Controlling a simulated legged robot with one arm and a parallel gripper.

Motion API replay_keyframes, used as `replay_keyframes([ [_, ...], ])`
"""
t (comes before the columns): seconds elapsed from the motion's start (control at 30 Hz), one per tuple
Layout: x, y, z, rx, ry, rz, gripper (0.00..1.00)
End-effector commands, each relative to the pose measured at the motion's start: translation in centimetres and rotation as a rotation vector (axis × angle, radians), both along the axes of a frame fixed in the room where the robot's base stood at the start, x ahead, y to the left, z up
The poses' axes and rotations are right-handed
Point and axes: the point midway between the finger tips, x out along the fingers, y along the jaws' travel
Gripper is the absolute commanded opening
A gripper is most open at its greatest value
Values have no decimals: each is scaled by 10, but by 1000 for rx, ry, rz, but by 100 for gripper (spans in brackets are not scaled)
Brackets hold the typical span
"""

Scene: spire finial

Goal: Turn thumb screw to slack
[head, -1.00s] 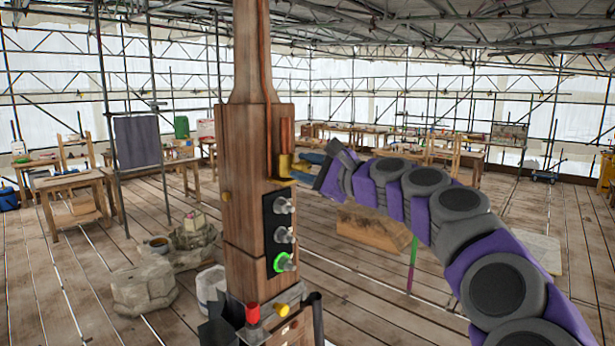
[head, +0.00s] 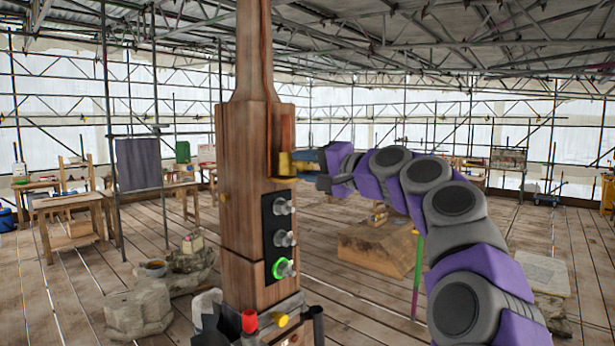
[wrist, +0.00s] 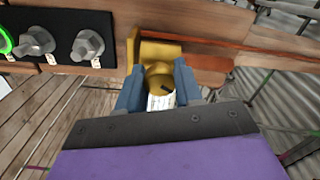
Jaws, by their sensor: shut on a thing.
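The brass thumb screw (wrist: 158,82) is in the middle of the wrist view, with a dark mark on its round head. It sits at a brass bracket (wrist: 160,52) fixed to the wooden spire post (head: 238,165). My gripper (wrist: 158,90) has its two blue fingers on either side of the screw head, shut on it. In the head view my gripper (head: 304,161) reaches the brass part (head: 286,164) from the right; the screw itself is mostly hidden there behind the fingers.
A black panel (head: 279,236) on the post holds grey bolts, the lowest ringed in green (head: 283,269). A red knob (head: 249,320) and a yellow knob (head: 280,320) are at the base. Floor at right is mostly clear.

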Motion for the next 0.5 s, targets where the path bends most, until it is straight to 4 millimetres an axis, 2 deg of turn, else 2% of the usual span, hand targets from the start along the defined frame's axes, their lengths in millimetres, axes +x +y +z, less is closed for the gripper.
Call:
replay_keyframes([
  [0.03,2,0,-5,-28,-32,-3,5],
  [0.5,2,0,-5,-244,-306,-2,5],
])
